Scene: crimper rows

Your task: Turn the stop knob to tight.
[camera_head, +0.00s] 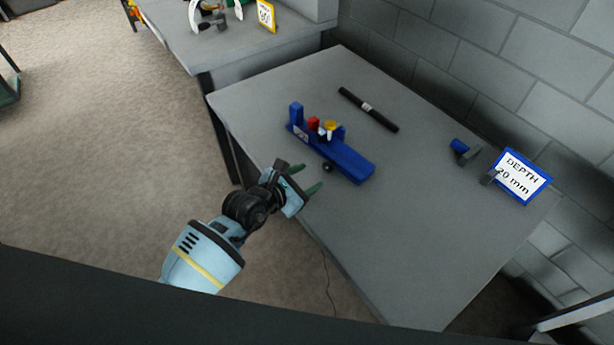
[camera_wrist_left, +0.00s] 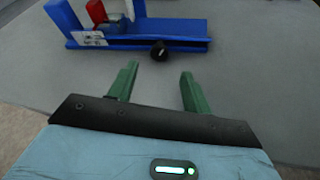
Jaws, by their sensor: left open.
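A blue crimper fixture (camera_head: 345,161) lies on the grey table, with an upright blue post at its left end and red and yellow parts near it. A small round black knob (camera_head: 328,167) sits on its near long side; it also shows in the left wrist view (camera_wrist_left: 159,50). The wrist view shows a light mark on the knob's face; its setting is too small to read. My left gripper (camera_head: 312,178) is open and empty at the table's near edge. Its green fingers point toward the knob without touching it. My right gripper is not in view.
A black rod (camera_head: 368,109) with a white label lies behind the fixture. A sign reading "DEPTH 20 mm" (camera_head: 520,175) and a small blue and grey item (camera_head: 464,151) stand at the right, by the block wall. The table's near right part is clear.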

